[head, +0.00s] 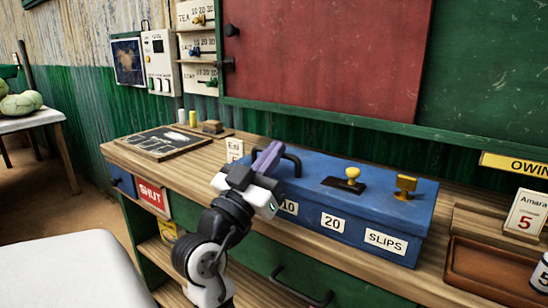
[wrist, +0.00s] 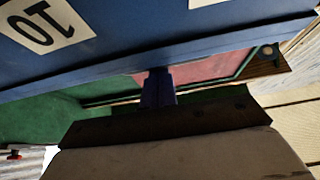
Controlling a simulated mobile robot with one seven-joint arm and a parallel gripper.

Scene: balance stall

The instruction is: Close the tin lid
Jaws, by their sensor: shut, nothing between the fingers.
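The blue tin (head: 400,232) stands on the wooden counter, with labels 10, 20 and SLIPS on its front. Its lid (head: 395,212) looks flat and level on top; I see no gap, but my gripper hides the left front part. The lid carries a black handle (head: 294,160), a yellow knob on a black plate (head: 352,175) and a brass latch piece (head: 405,186). My gripper (head: 269,157) is shut and empty at the tin's left front edge, close to the handle; contact is unclear. In the wrist view, its purple fingers (wrist: 157,85) show below the tin's blue front (wrist: 130,25).
A chalk slate (head: 160,143) lies on the counter's left. A wooden tray (head: 490,275) and a card marked Amara 5 (head: 526,213) are at the right. A drawer with a black handle (head: 300,288) is below. A red board (head: 325,60) hangs behind the tin.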

